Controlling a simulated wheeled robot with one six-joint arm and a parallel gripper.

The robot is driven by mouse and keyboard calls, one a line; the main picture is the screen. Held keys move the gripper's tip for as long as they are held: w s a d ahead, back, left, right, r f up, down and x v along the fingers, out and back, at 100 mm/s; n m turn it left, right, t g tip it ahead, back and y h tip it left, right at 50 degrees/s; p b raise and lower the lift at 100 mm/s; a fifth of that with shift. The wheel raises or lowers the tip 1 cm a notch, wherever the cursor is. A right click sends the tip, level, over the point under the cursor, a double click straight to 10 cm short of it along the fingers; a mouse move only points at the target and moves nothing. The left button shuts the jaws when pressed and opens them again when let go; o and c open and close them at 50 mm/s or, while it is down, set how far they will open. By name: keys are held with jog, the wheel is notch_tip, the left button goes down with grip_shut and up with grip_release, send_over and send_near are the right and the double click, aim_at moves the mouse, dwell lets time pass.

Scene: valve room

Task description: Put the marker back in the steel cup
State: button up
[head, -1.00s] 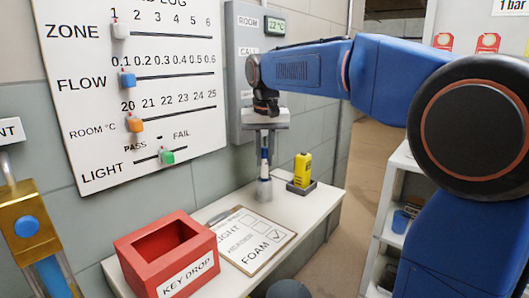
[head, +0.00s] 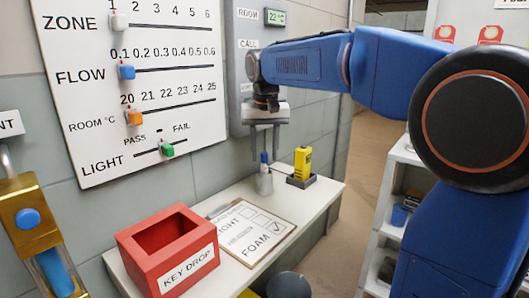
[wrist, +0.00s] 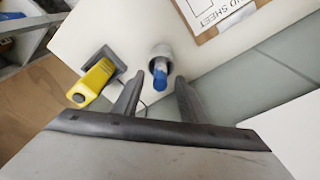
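The marker (head: 264,158) stands upright in the steel cup (head: 264,184) on the white shelf, its blue end sticking out above the rim. In the wrist view the marker's blue end (wrist: 160,76) shows with the grey cup (wrist: 162,51) around it. My gripper (head: 264,146) is open just above the marker, fingers pointing down. In the wrist view my gripper's two fingers (wrist: 158,92) are spread to either side of the marker, apart from it. The lower part of the marker is hidden inside the cup.
A yellow device (head: 302,164) in a dark holder stands right of the cup. A clipboard (head: 248,232) lies in front, with a red key drop box (head: 168,252) to its left. A wall board with sliders (head: 138,85) and a grey panel (head: 246,60) are behind.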

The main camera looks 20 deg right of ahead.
jog(key=shift+r, duration=0.1)
notch_tip(320, 180, up, 17)
jog(key=s, duration=0.2)
jog(key=shift+s+a, duration=0.25)
jog(key=shift+s, duration=0.1)
dwell(0.5)
jog(key=s+d+f+t, duration=0.1)
jog(key=s+d+f, duration=0.1)
jog(key=s+f, duration=0.8)
jog(key=s+d+f+n+t, duration=0.1)
jog(key=s+d+f, duration=0.2)
jog(key=s+f, duration=0.7)
jog(key=s+d+f+n+t, duration=0.1)
jog(key=s+d+f, duration=0.1)
jog(key=s+f, duration=0.8)
notch_tip(320, 180, down, 5)
jog(key=shift+d+f, duration=0.2)
jog(key=shift+d, duration=0.1)
